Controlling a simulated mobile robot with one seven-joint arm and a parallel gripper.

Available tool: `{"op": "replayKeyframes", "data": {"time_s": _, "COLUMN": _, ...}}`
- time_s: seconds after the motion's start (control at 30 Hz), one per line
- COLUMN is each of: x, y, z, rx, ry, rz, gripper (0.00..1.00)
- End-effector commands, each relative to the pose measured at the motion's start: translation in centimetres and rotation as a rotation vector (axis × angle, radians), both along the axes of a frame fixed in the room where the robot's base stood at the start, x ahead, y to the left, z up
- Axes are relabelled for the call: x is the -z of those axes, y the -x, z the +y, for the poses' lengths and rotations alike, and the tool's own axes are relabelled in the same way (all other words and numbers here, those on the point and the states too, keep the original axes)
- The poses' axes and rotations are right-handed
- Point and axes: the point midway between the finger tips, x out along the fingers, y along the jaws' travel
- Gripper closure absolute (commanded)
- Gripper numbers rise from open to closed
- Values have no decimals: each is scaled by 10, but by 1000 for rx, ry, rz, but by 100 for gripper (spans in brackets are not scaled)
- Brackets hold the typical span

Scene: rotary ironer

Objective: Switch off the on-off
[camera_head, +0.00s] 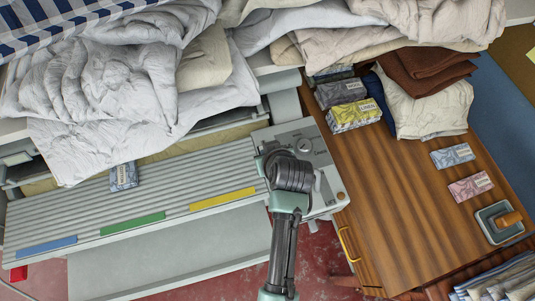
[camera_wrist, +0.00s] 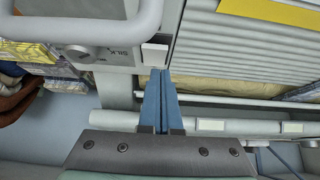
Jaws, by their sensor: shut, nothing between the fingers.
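In the wrist view a small white switch-like block (camera_wrist: 154,54) sits at the panel's edge, near the printed word SILK. I cannot read an on-off label or tell its position. My gripper (camera_wrist: 160,72) has its two blue fingers together and empty. In the wrist view the tips lie just below the white block; contact cannot be told. In the head view my arm hides the fingers and part of the panel.
The ribbed ironer bed (camera_head: 130,205) carries blue, green and yellow strips. White linen (camera_head: 95,90) is heaped behind it. A rounded grey bar (camera_wrist: 80,30) arches beside the fingers.

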Motion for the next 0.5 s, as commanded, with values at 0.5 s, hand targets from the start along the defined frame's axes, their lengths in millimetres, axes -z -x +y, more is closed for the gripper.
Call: {"op": "replayKeyframes", "data": {"time_s": 0.5, "x": 18, "y": 3, "z": -1, "rx": -1, "ry": 0, "rz": -2, "gripper": 100}}
